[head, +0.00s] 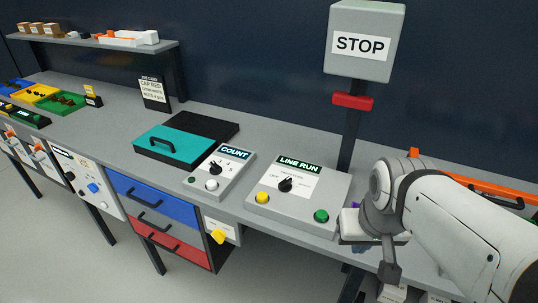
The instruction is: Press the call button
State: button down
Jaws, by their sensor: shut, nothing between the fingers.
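No button in the head view carries a readable "call" label. The LINE RUN box (300,203) on the bench has a yellow button (263,197), a black knob (286,185) and a green button (321,216). The COUNT box (222,172) to its left has a white button (212,184) and a black knob (216,168). A blue button (93,188) shows on the white panel at the bench's front, far left. My gripper (389,272) hangs below my wrist at the right, near the bench's front edge, shut and empty. It is right of the green button and apart from it.
A STOP sign box (364,42) on a dark post with a red band (352,102) stands behind the LINE RUN box. A teal lidded case (175,145) lies left of COUNT. Blue and red drawers (165,250) sit under the bench. A yellow knob (217,237) juts out below COUNT.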

aim_at(261, 196)
jog(key=u, duration=1.6)
jog(key=k, duration=1.1)
jog(key=z, duration=0.75)
jog(key=i, duration=1)
jog(key=z, duration=0.1)
